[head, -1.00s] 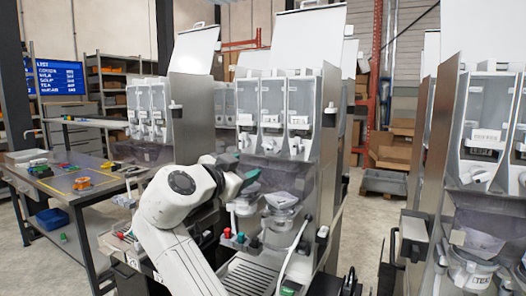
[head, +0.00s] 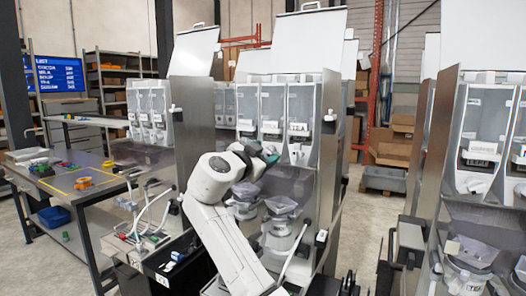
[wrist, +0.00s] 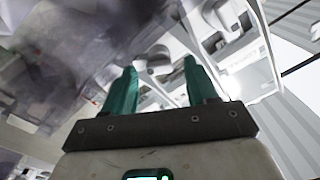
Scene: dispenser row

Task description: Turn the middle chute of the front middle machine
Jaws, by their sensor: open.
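The middle machine (head: 331,130) has a row of three clear canisters with white labels, below a raised white lid. The middle canister (head: 271,104) is above my gripper (head: 269,157); its chute is hidden behind the gripper in the head view. The right canister's chute (head: 298,156) shows beside the gripper. In the wrist view my gripper (wrist: 160,78) has two teal fingers standing apart with nothing held. A pale rounded chute (wrist: 155,58) shows beyond and between the fingertips; I cannot tell whether they touch it. Another rounded white part (wrist: 228,14) is at upper right.
Smoky clear covers and funnels (head: 282,206) are below the chutes. Another machine (head: 482,140) stands at right, and one (head: 155,112) at left. A worktable (head: 75,180) with small coloured parts is at far left. Floor shows between the middle and right machines.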

